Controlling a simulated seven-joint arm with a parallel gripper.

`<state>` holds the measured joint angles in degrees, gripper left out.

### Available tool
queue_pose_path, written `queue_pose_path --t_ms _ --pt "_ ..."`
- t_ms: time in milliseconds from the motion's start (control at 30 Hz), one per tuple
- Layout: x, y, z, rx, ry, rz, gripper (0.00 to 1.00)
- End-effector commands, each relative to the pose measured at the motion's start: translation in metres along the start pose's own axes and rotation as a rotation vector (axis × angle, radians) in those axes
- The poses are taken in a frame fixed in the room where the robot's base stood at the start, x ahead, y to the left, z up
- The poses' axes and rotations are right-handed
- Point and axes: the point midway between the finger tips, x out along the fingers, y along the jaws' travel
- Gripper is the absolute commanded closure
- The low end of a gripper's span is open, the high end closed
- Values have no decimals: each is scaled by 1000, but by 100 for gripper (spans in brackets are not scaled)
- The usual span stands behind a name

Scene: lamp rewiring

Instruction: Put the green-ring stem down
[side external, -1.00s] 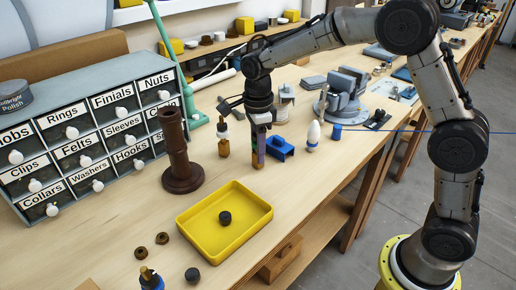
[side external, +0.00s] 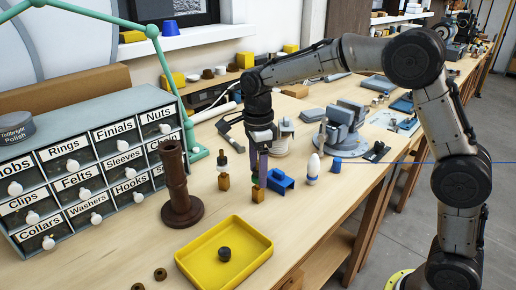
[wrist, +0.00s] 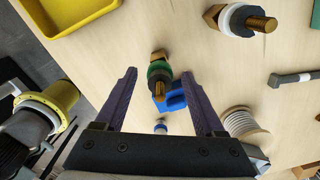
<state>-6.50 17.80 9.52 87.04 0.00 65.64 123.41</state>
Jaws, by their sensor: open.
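The green-ring stem (wrist: 159,70) stands on the bench, with a brass tip, a green ring and a brass-brown base. In the side external view its base (side external: 257,195) shows just below my gripper (side external: 257,181). In the wrist view my gripper (wrist: 158,76) is open, with one finger on each side of the stem and visible gaps between. The fingers point down over the stem in the side external view and hide part of it.
A white-ring stem (side external: 223,175) stands to the left. A blue block (side external: 280,181) lies close on the right, with a white-and-blue bottle (side external: 313,168) beyond. A brown column (side external: 178,190) and yellow tray (side external: 200,263) are in front and left.

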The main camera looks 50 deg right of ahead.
Motion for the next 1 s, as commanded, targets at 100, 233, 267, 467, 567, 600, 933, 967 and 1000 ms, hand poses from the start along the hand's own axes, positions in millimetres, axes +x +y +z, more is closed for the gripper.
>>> queue_pose_path --t_ms 100,233,267,467,567,600,933,967,1000 --pt "-27 -1 0 0 -3 -5 29" --pt "-51 -1 0 0 -2 -4 29" --pt "-55 0 0 0 -2 -3 29" --pt "-74 0 0 0 0 -1 29" --pt "-78 0 0 0 0 0 29" --pt "-78 0 0 0 0 1 29" --pt "-104 34 -32 -308 -33 -76 29" --pt "-107 42 -38 -376 -36 -93 29" --pt "-112 53 -48 -474 -39 -119 29"
